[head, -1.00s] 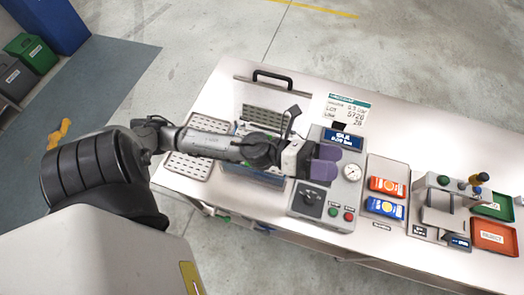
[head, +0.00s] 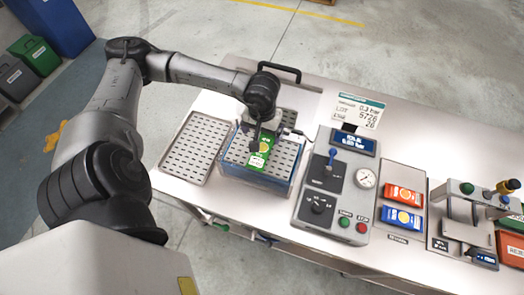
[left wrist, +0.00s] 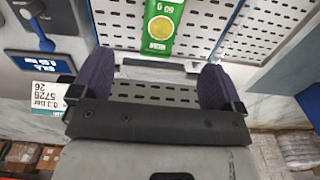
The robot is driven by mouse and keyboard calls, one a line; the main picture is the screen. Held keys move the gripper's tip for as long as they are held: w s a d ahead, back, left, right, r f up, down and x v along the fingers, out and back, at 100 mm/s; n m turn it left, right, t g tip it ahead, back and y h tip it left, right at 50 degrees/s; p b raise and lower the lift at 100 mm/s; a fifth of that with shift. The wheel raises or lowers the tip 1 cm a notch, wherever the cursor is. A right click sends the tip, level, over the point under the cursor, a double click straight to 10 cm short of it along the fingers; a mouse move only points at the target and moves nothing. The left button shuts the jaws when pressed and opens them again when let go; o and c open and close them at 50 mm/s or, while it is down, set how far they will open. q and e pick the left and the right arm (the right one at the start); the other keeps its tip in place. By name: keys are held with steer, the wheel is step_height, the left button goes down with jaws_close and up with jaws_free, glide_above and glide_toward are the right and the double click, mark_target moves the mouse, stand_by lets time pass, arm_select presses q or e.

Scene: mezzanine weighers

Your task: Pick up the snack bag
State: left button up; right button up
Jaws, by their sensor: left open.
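A green snack bag (head: 262,158) with a yellow round mark and a white label lies on the perforated plate inside a clear blue-walled tank (head: 258,180). The bag (left wrist: 160,28) also shows at the top middle of the left wrist view. My left gripper (head: 264,128) is over the back part of the tank, its fingers mostly hidden by my wrist in the head view. In the left wrist view the two purple fingers (left wrist: 155,82) are spread apart with nothing between them, and the bag lies beyond them. My right gripper is out of view.
A perforated tray (head: 197,148) lies left of the tank. A control box (head: 335,190) with a lever, gauge and buttons stands close to its right. An orange bag (head: 404,195) and a blue bag (head: 402,219) lie farther right. A black handle (head: 280,70) rises behind.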

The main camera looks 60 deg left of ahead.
mark_target(262, 149)
arm_select(q)
step_height(262, 149, down, 7)
steer(key=shift+f, duration=0.1)
steer(key=f, duration=0.1)
steer(key=f+p, duration=0.1)
steer(key=f, duration=0.2)
steer(key=shift+a+f+p, duration=0.2)
steer(key=shift+a+p, duration=0.15)
steer(key=shift+f, duration=0.4)
steer(key=shift+c, duration=0.2)
steer(key=c, duration=1)
steer(key=shift+o, duration=0.2)
steer(key=shift+r, duration=0.15)
